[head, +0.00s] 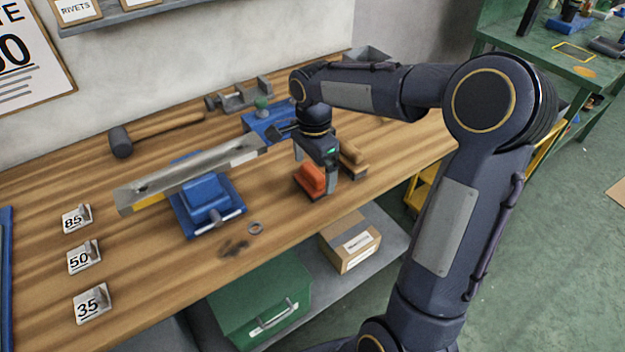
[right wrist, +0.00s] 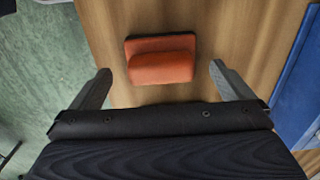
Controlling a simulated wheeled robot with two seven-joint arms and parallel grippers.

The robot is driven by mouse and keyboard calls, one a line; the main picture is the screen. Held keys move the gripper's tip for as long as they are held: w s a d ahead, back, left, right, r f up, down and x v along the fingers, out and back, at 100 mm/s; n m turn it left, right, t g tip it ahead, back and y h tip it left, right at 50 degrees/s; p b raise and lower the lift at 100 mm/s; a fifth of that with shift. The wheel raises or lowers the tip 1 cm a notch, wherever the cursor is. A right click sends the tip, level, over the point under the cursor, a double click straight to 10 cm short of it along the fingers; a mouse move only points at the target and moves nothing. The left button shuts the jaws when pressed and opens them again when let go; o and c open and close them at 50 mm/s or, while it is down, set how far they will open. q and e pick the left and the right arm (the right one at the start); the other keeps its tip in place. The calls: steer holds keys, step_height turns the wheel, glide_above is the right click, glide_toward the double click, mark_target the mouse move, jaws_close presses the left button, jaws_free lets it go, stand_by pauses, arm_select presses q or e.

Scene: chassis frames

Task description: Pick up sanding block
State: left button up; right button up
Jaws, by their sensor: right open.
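An orange sanding block (head: 309,179) with a dark base lies on the wooden workbench (head: 150,262). My right gripper (head: 315,172) is above the bench at the block, pointing down, with its fingers apart. In the right wrist view the orange block (right wrist: 160,62) lies flat on the wood, ahead of the open right gripper (right wrist: 160,74) and between the lines of its two fingers. There is a gap on each side and neither finger appears to touch it. My left gripper is not in view.
A brown wooden-topped item (head: 352,158) lies just right of the gripper. A blue vise (head: 208,200) holding a long metal bar (head: 190,172) stands to the left. A second blue vise (head: 262,125) and a mallet (head: 150,133) are behind. The bench's front edge is near the block.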

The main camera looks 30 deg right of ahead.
mark_target(313, 170)
step_height(313, 170, down, 3)
steer(key=shift+w+a+f, duration=0.1)
steer(key=shift+f, duration=0.1)
steer(key=c, duration=1.2)
steer(key=shift+o, duration=0.2)
steer(key=shift+r, duration=0.1)
